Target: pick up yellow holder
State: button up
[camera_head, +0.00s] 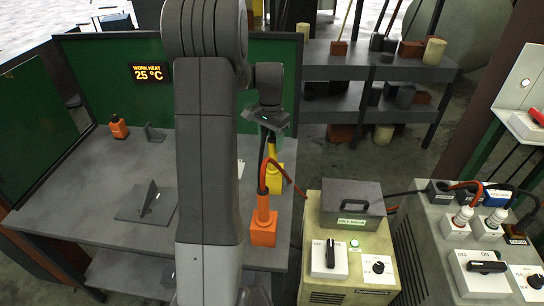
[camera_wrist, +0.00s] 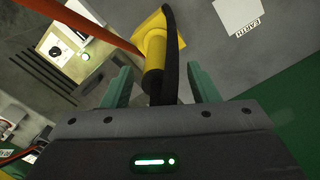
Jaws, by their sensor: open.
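The yellow holder (camera_head: 274,177) stands on the grey workbench near its right edge, with a dark cable rising from it. In the wrist view, the yellow holder (camera_wrist: 155,58) lies ahead of my gripper, its stem and the dark cable between the two fingers. My gripper (camera_head: 268,132) is above the holder in the head view. In the wrist view my gripper (camera_wrist: 161,88) has its green fingers spread, with gaps visible beside the stem. My arm hides part of the bench.
An orange holder (camera_head: 263,228) with a red cable stands in front of the yellow one. A small orange bottle-like object (camera_head: 118,126) and a dark angled bracket (camera_head: 150,200) are on the bench. A beige machine (camera_head: 348,240) stands right of the bench.

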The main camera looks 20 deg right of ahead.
aim_at(273, 146)
jog(key=f, duration=0.1)
jog(key=d+f, duration=0.1)
jog(key=shift+f+p, duration=0.3)
jog(key=shift+a+f, duration=0.15)
jog(key=shift+f, duration=0.35)
jog(key=c, duration=1)
jog(key=shift+c, duration=0.2)
